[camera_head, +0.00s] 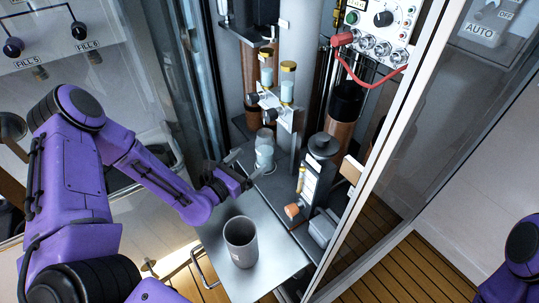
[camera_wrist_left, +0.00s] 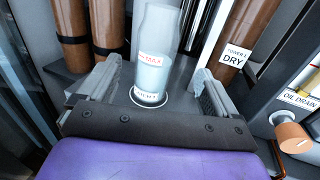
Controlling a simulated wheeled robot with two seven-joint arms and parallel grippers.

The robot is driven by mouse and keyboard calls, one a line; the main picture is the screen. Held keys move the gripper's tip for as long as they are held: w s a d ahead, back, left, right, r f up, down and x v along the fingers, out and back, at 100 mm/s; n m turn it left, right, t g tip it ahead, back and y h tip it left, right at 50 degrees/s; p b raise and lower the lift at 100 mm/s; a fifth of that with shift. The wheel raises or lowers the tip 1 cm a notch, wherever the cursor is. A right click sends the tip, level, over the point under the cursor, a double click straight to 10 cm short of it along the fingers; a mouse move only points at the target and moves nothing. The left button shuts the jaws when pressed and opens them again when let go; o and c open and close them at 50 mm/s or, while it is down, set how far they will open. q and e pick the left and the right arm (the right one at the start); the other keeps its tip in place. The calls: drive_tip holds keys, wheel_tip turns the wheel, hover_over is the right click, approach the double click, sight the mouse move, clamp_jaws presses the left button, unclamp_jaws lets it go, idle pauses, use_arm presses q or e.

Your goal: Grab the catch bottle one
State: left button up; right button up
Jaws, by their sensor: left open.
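The catch bottle (camera_head: 264,150) is a clear, upright bottle with pale liquid and a label. It stands on the dark metal base inside the cabinet. In the left wrist view the bottle (camera_wrist_left: 150,78) stands between and beyond the two fingers, inside a pale ring mark on the base. My left gripper (camera_head: 240,170) is open and empty in front of the bottle; its fingers (camera_wrist_left: 150,98) point toward it from either side. I cannot tell whether either finger touches it. My right gripper is not in view; part of my right arm shows at the lower right.
A grey cup (camera_head: 240,242) stands on the metal shelf (camera_head: 279,262) in front. A black-topped cylinder (camera_head: 321,160) and an orange knob (camera_head: 292,211) are right of the bottle. The cabinet door frame (camera_head: 385,140) rises on the right.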

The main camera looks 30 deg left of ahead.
sight(269, 153)
use_arm(q)
wheel_tip(269, 153, down, 4)
drive_tip(key=b, duration=0.3)
drive_tip(key=shift+w+a+f, duration=0.1)
drive_tip(key=x, duration=1)
drive_tip(key=shift+w+b, duration=0.3)
drive_tip(key=c, duration=1)
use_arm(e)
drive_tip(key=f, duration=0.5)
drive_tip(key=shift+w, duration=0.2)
